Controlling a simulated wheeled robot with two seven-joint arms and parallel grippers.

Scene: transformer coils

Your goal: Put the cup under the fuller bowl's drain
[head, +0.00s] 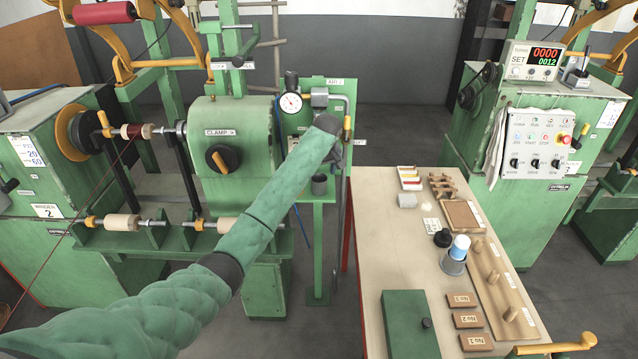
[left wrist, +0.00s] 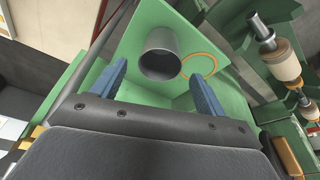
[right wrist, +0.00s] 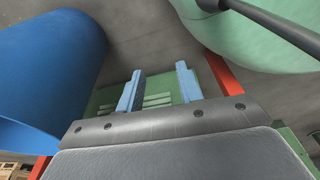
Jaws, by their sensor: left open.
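A dark grey cup (head: 319,185) stands on a small green shelf below the air panel (head: 338,92). In the left wrist view the cup (left wrist: 160,62) lies ahead of my left gripper (left wrist: 160,72), roughly centred between its blue fingertips. The fingers are open, with gaps on both sides of the cup. An orange ring (left wrist: 212,58) is marked on the green plate just right of the cup. In the head view my left gripper (head: 334,150) is above the cup, partly hidden. My right gripper (right wrist: 158,82) is open and empty.
The panel carries a gauge (head: 291,102) and a pipe beside my left gripper. A table (head: 385,262) at right holds a blue-white cup stack (head: 456,252), a green box (head: 410,325) and wooden parts. A blue cylinder (right wrist: 45,75) is near my right gripper.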

